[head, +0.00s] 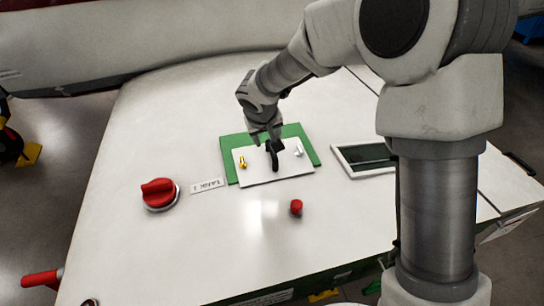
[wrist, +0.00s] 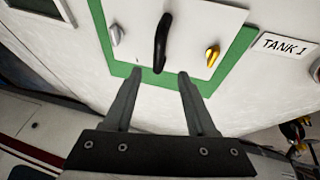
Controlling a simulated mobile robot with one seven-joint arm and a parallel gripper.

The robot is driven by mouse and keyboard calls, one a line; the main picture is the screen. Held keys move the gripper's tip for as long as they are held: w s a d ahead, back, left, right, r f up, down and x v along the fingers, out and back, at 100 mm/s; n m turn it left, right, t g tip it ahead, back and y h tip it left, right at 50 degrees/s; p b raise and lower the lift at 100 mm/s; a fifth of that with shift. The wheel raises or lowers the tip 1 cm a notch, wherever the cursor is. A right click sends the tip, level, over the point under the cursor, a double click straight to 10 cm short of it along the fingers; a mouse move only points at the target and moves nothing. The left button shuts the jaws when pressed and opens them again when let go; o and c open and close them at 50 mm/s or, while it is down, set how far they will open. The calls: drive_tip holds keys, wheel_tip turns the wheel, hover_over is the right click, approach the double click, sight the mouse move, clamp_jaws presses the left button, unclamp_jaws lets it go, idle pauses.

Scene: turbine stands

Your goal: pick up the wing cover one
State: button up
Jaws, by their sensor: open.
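The wing cover (head: 296,165) looks to be the white rectangular panel lying over a green-bordered area on the white surface. It has a black upright handle (head: 274,160) in its middle, a yellow latch (head: 242,162) on the left and a grey latch (head: 298,150) on the right. My gripper (head: 264,140) is open and empty, close to the handle on its far side. In the wrist view, the handle (wrist: 162,42) lies beyond the two fingertips (wrist: 160,74), roughly in line with the gap between them. I cannot tell whether the fingers touch the panel.
The green border (head: 230,166) surrounds the panel. A red knob (head: 159,193) and a "TANK 1" label (head: 207,186) lie to the left. A small red cap (head: 296,207) is in front. A white-framed dark screen (head: 364,158) is to the right.

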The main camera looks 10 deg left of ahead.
sight(272, 154)
drive_tip(key=x, duration=0.2)
drive_tip(key=shift+w+f, duration=0.15)
drive_tip(key=shift+f, duration=0.1)
drive_tip(key=x, duration=0.3)
drive_tip(key=shift+d+f+p, duration=0.25)
drive_tip(key=shift+f+p, duration=0.15)
drive_tip(key=shift+f, duration=0.1)
drive_tip(key=shift+w+f, duration=0.3)
drive_tip(key=shift+f, duration=0.3)
clamp_jaws()
idle(0.4)
